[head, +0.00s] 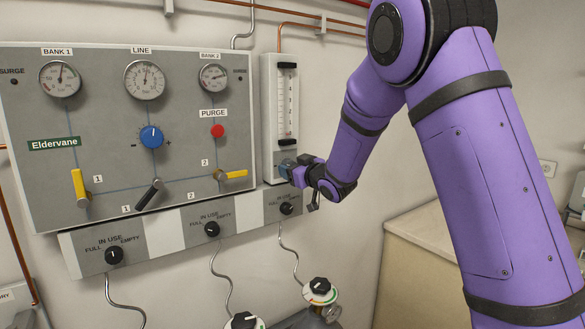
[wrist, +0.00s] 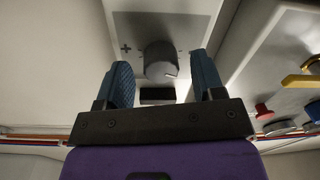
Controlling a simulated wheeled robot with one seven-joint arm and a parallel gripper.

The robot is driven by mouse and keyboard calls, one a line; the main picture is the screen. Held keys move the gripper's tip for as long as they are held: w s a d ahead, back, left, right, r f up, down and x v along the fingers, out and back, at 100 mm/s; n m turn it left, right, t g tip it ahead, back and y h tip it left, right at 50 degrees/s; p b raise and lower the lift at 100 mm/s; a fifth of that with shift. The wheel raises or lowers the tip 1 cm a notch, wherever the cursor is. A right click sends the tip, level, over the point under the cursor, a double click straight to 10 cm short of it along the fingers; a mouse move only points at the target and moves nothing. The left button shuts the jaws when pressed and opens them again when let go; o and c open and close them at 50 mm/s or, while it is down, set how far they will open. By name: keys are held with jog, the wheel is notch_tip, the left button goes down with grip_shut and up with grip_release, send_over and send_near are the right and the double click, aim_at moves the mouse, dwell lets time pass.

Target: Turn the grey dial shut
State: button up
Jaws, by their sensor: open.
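The grey dial (wrist: 160,60) shows in the wrist view as a round dark knob with a small white mark on its rim, on a light grey plate. A plus sign is left of it in that view. My gripper (wrist: 163,68) is open, with one blue finger on each side of the dial; gaps show between the dial and both fingers. In the head view my gripper (head: 287,166) is at the foot of the flow meter (head: 268,105) and hides the dial there. I cannot tell how deep the fingers reach along the dial.
Left of the flow meter is the grey panel (head: 105,120) with gauges, a blue dial (head: 152,136), a red button (head: 217,131) and several levers. Below is a strip with black selector knobs (head: 212,229). A beige cabinet (head: 420,250) stands at right.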

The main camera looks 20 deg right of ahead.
jog(key=shift+w+a, duration=0.1)
jog(key=shift+w, duration=0.15)
jog(key=c, duration=0.9)
jog(key=shift+n, duration=2.9)
